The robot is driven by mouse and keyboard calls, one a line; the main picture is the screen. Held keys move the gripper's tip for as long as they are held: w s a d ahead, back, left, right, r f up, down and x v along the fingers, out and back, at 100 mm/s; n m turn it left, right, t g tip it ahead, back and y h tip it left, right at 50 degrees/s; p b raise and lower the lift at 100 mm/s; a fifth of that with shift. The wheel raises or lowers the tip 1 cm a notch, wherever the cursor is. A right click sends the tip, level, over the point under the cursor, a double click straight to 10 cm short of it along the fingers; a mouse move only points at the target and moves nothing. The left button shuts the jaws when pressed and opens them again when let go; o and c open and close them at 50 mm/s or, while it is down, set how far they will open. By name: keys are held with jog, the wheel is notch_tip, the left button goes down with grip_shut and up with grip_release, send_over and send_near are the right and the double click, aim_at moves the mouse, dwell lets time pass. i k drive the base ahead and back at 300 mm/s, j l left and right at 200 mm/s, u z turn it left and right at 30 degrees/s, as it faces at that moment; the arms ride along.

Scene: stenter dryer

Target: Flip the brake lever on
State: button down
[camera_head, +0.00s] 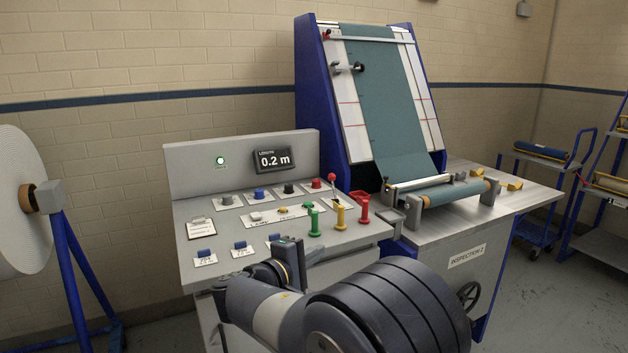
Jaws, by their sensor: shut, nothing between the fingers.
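A lever with a red ball top (332,178) stands upright at the back right of the grey control console (350,236). Its label is too small to read, so I cannot tell for certain that it is the brake lever. Green (314,222), yellow (340,217) and red (363,208) upright handles stand nearer the console's right front. My gripper (290,250) is over the console's front edge, left of and nearer than the green handle. It is shut and empty, apart from all the handles. My arm hides part of the console front.
Blue switches (205,252) line the console's left front, with several knobs (262,194) behind. A display (273,160) reads 0.2 m beside a lit green lamp (220,160). The inspection table (470,238) and fabric roller (450,192) stand right; a large roll (20,205) stands left.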

aim_at(332, 178)
jog(key=u, duration=0.65)
jog(key=i+u, duration=0.1)
jog(key=u, duration=0.55)
jog(key=l+u, duration=0.1)
jog(key=u, duration=1.25)
jog(key=l+u, duration=0.15)
jog(key=u, duration=0.5)
jog(key=l+u, duration=0.1)
jog(key=u, duration=0.55)
jog(key=l+u, duration=0.1)
jog(key=u, duration=1.25)
jog(key=k+l+u, duration=0.15)
jog(key=k+u, duration=0.3)
jog(key=k+z, duration=0.1)
jog(key=z, duration=0.7)
jog(key=k+l+z, duration=0.1)
jog(key=z, duration=0.85)
jog(key=l+z, duration=0.1)
jog(key=z, duration=0.45)
jog(key=l+z, duration=0.1)
jog(key=z, duration=0.45)
jog(key=l+z, duration=0.1)
jog(key=z, duration=0.45)
jog(key=l+z, duration=0.1)
jog(key=z, duration=0.45)
jog(key=l+z, duration=0.1)
jog(key=z, duration=1.55)
jog(key=i+l, duration=0.05)
